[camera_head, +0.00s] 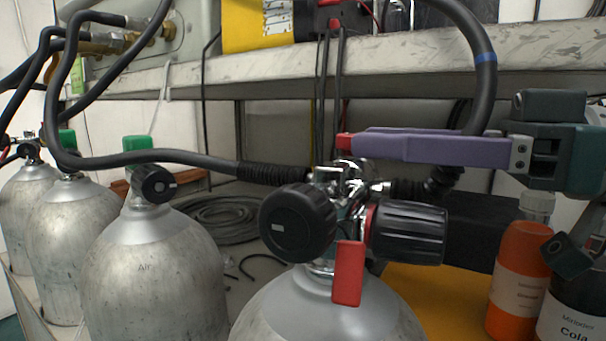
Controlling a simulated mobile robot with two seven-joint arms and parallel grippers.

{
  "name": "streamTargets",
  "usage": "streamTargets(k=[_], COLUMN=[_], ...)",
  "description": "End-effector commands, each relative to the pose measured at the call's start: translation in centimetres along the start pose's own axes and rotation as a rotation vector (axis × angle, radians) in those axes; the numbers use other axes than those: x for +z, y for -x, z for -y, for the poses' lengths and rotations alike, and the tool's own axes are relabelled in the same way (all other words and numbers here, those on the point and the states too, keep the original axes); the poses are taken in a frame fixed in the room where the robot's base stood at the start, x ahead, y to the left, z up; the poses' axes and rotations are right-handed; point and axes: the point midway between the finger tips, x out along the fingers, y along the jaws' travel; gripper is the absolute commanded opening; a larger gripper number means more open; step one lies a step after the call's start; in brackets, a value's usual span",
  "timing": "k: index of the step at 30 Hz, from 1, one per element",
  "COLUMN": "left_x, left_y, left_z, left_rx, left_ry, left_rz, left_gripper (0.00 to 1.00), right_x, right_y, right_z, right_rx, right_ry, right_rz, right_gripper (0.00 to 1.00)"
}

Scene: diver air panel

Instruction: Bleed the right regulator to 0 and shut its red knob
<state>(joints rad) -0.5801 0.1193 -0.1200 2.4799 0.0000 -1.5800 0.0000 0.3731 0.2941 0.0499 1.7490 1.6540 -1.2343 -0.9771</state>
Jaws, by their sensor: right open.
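The foremost grey cylinder (325,310) carries a chrome valve and regulator fitting (345,178). A large black knob (298,223) faces me on its left, and a ribbed black knob (410,232) with a red ring points right. A flat red piece (347,273) hangs upright below the fitting; I cannot tell whether it is a knob or a tag. No gauge reading shows. My right gripper (345,142), purple fingers with a red tip, reaches in from the right just above the fitting. It is open; its fingers overlap from this side. My left gripper is out of view.
Several other cylinders (150,270) stand at the left. A black hose (200,158) runs to the fitting. A shelf edge (420,58) crosses above. An orange bottle (518,280) and a dark cola bottle (572,305) stand at the right. Coiled hose (215,218) lies behind.

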Motion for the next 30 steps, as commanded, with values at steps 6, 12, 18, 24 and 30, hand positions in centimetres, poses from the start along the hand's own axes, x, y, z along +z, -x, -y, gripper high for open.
streamTargets(k=[6, 12, 18, 24, 30], left_x=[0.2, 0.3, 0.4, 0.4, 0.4], left_y=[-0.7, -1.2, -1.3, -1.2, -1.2], left_z=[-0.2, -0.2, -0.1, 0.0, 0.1], left_rx=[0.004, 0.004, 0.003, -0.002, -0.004], left_ry=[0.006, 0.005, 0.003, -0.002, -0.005], left_rz=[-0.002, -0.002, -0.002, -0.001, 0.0], left_gripper=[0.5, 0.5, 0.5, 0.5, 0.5], right_x=[0.0, 0.0, -0.1, -0.1, -0.1], right_y=[-3.6, -6.2, -6.9, -6.9, -6.9], right_z=[0.1, 0.1, 0.1, 0.1, 0.1], right_rx=[-0.003, -0.002, 0.0, 0.0, 0.0], right_ry=[0.0, -0.001, -0.001, -0.001, -0.001], right_rz=[-0.002, -0.001, 0.001, 0.001, 0.002], right_gripper=[0.56, 0.56, 0.56, 0.52, 0.29])
